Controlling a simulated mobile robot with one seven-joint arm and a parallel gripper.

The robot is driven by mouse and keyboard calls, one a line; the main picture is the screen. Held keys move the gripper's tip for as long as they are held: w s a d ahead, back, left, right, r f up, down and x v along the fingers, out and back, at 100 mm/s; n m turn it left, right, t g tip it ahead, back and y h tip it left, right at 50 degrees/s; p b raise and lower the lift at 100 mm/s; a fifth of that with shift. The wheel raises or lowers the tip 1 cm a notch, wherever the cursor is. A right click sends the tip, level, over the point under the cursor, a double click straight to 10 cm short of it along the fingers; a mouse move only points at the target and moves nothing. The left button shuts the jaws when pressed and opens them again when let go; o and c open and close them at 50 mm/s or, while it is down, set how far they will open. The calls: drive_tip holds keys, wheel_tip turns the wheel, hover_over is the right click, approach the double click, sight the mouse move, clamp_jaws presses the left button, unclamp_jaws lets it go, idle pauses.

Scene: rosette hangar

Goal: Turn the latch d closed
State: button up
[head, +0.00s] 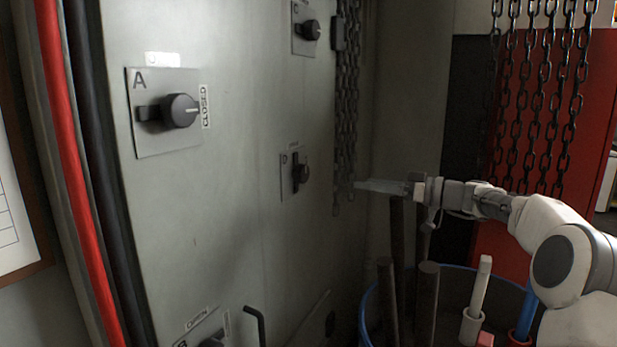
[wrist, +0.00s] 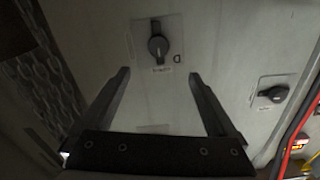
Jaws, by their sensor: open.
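Latch D is a dark round knob (head: 301,173) with an upright bar, on a small grey plate (head: 285,187) on the cabinet front. A small label above it is too small to read in the head view. In the wrist view the knob (wrist: 158,46) shows ahead, beyond the fingertips, with the letter D beside it. My gripper (head: 358,186) is to the right of latch D in the head view, apart from it. In the wrist view my gripper (wrist: 159,73) is open and empty, its two fingers spread on either side below the knob.
Latch A (head: 180,110), with a CLOSED label, is at the upper left; latch C (head: 311,29) is above D. Another latch (head: 214,340) is partly cut off below. Chains (head: 346,110) hang right of the plates. A blue-rimmed bin (head: 366,300) with upright rods stands under my arm.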

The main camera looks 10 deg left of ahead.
drive_tip(key=p, duration=0.6)
approach(306, 174)
drive_tip(key=x, duration=0.9)
drive_tip(key=shift+a, duration=0.2)
drive_tip(key=c, duration=1.4)
